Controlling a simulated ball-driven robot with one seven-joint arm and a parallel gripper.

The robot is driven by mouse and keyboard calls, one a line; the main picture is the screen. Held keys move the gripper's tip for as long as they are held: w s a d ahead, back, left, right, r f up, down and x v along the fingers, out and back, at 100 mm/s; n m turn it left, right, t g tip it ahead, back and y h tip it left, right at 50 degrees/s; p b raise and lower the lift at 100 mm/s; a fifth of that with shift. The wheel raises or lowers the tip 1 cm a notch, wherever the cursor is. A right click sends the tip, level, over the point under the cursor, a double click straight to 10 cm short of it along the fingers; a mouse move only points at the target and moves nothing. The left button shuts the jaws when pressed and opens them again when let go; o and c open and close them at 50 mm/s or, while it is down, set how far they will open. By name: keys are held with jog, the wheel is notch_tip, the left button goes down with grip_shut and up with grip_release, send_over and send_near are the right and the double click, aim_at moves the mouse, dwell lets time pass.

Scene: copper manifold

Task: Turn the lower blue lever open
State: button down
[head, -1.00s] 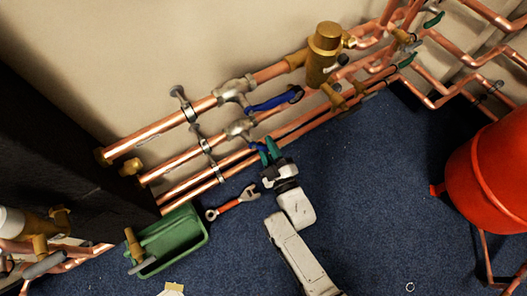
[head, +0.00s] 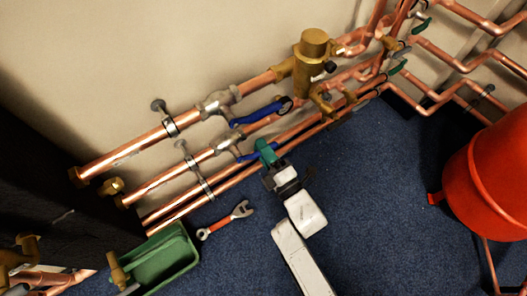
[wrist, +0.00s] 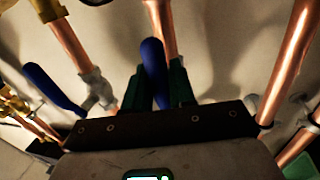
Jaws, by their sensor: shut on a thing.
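The lower blue lever (head: 246,157) sits on a silver valve (head: 226,143) on the second pipe from the top. My gripper (head: 265,150) has green fingers and is at the lever's outer part in the head view. In the wrist view the lever (wrist: 153,72) stands between the two green fingers (wrist: 158,88), which are shut on it. Its far end toward the valve is partly hidden by my fingers. A second, upper blue lever (head: 262,111) runs roughly along the top pipe, apart from my gripper; in the wrist view a blue lever (wrist: 50,85) shows at left.
Copper pipes run along the wall, with a brass cylinder (head: 312,62) above right. An orange-handled wrench (head: 225,220) and a green bin (head: 165,262) lie on the blue carpet left of my arm. Carpet between is clear.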

jog(key=shift+r+n, duration=0.15)
jog(key=shift+n, duration=0.35)
jog(key=c, duration=1.1)
grip_release()
jog(key=shift+s, duration=0.1)
jog(key=p+v, duration=0.2)
jog(key=v, duration=0.8)
jog(key=shift+s+d+p, duration=0.2)
jog(key=shift+d+p, duration=0.1)
jog(key=shift+d, duration=0.05)
